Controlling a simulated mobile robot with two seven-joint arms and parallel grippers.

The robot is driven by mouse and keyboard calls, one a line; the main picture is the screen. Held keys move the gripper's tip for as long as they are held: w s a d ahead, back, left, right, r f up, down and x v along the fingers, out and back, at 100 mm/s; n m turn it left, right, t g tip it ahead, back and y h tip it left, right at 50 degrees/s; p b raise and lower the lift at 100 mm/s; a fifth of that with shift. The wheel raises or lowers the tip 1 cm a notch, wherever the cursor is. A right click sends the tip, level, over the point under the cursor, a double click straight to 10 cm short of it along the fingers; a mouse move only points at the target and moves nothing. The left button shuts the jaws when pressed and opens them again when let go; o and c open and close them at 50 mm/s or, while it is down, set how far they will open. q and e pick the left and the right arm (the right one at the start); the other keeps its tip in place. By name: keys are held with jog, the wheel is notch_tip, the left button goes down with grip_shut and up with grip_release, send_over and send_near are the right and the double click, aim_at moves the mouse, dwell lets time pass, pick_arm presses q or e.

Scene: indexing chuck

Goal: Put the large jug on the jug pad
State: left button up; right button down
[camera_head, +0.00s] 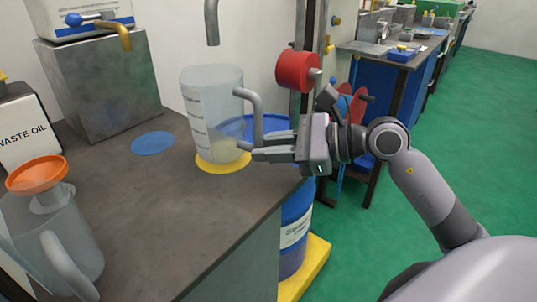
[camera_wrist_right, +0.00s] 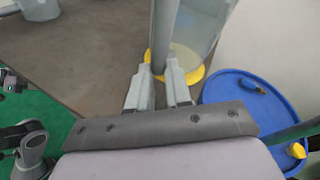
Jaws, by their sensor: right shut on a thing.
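The large jug (camera_head: 210,105) is clear, upright and graduated, with a grey handle on its right side. It stands over the yellow round pad (camera_head: 205,166) on the bench; the pad's rim shows around its base. I cannot tell whether the base touches the pad. My right gripper (camera_head: 254,152) is shut on the lower handle. In the right wrist view the gripper (camera_wrist_right: 158,70) has its fingers on either side of the handle (camera_wrist_right: 163,35), with the yellow pad (camera_wrist_right: 192,76) below the jug. My left gripper is not in view.
A blue round pad (camera_head: 153,143) lies bare on the bench. Another jug (camera_head: 65,235) with an orange funnel (camera_head: 36,174) stands at front left, near a waste oil container (camera_head: 25,130). A blue drum (camera_head: 296,220) stands beside the bench edge. A spout (camera_head: 212,22) hangs above the large jug.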

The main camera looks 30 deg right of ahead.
jog(key=shift+f, duration=0.6)
jog(key=c, duration=1)
grip_release()
jog(key=shift+f, duration=0.1)
jog(key=shift+c, duration=0.2)
